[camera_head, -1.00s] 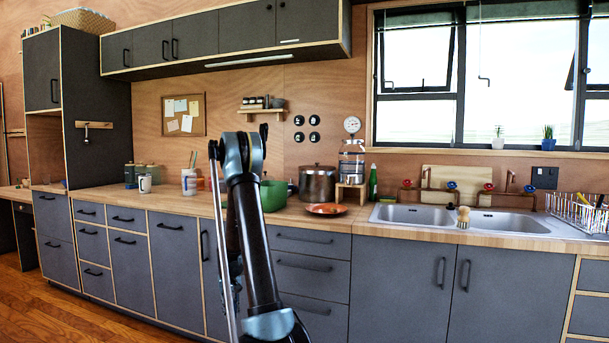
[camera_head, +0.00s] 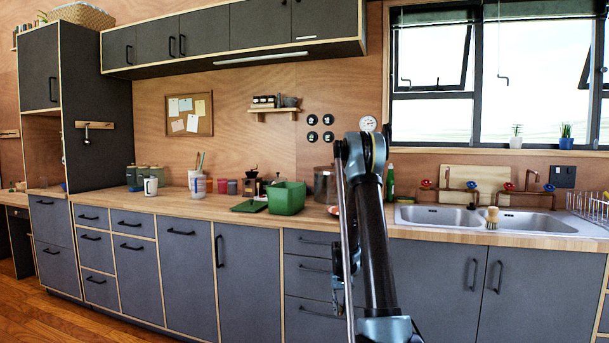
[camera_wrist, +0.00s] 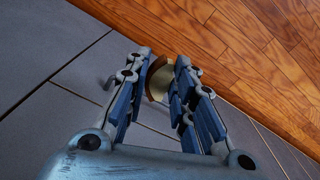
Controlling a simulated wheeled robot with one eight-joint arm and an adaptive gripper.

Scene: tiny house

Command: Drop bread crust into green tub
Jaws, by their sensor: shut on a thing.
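The green tub (camera_head: 287,198) stands open on the wooden counter, left of my arm in the head view. My gripper (camera_wrist: 164,64) shows in the wrist view, with its fingers closed around a small curved piece, brown and pale yellow, taken to be the bread crust (camera_wrist: 158,80). The fingers partly cover the piece. Below it in that view are grey cabinet fronts and wooden floor. The tub is not in the wrist view. In the head view my arm hides the gripper and the crust.
A flat green piece (camera_head: 249,206) lies left of the tub. A coffee grinder (camera_head: 250,184) and red canisters (camera_head: 227,186) stand behind it. The sink (camera_head: 470,218) is farther right.

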